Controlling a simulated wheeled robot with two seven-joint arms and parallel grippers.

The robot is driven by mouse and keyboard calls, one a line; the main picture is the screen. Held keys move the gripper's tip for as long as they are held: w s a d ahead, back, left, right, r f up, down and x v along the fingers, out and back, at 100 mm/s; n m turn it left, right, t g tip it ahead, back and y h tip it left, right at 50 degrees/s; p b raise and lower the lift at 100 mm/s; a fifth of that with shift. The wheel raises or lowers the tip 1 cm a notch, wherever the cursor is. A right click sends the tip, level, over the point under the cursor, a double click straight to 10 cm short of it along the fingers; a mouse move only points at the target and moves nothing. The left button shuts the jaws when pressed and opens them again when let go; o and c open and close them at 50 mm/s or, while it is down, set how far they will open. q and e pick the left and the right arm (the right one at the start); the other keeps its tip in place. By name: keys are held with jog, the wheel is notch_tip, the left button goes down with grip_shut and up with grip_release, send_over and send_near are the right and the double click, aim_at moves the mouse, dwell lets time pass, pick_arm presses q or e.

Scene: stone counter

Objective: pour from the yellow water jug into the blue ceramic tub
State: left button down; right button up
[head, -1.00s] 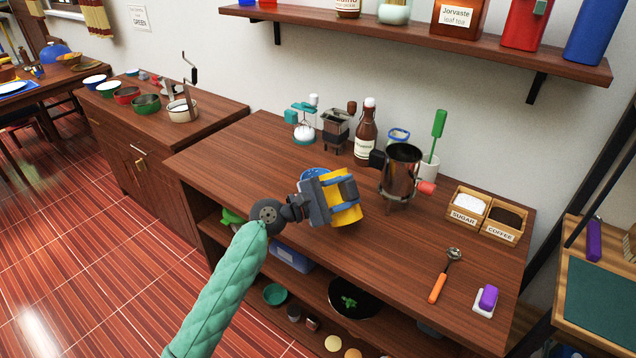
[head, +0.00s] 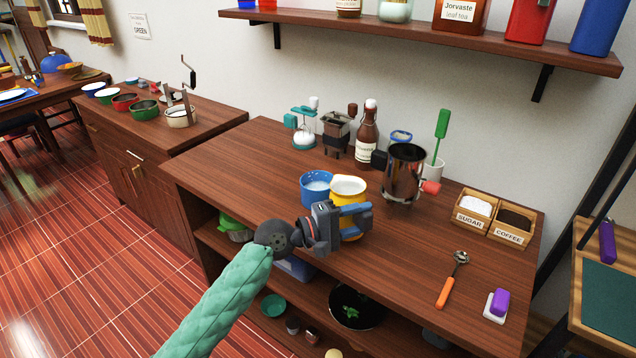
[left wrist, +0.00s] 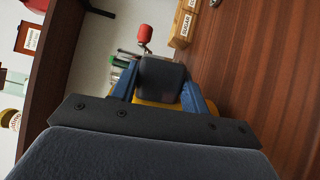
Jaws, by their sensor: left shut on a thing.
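The yellow water jug (head: 351,188) is roughly upright at the counter's middle in the head view, its open top facing up with pale contents or interior showing. My left gripper (head: 352,217) is shut on it from the front. In the left wrist view a yellow part of the jug (left wrist: 150,102) shows between the blue fingers, mostly hidden by a dark block. The blue ceramic tub (head: 313,192) stands just left of and behind the jug, with something whitish inside. Whether the jug rests on the counter is unclear. My right gripper is not in view.
A metal pot with red handle (head: 404,172) stands right of the jug. A brown bottle (head: 367,135) and a grinder (head: 336,132) stand behind. Sugar and coffee boxes (head: 489,216) and an orange-handled scoop (head: 446,290) lie to the right. The counter's left part is clear.

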pick_arm(q)
jog(key=shift+s+d+f+m+b, duration=0.2)
jog(key=shift+f+m+b, duration=0.15)
jog(key=shift+m, duration=0.15)
jog(key=shift+r, duration=0.1)
notch_tip(320, 180, up, 5)
jog(key=p, duration=0.4)
jog(key=shift+p, duration=0.3)
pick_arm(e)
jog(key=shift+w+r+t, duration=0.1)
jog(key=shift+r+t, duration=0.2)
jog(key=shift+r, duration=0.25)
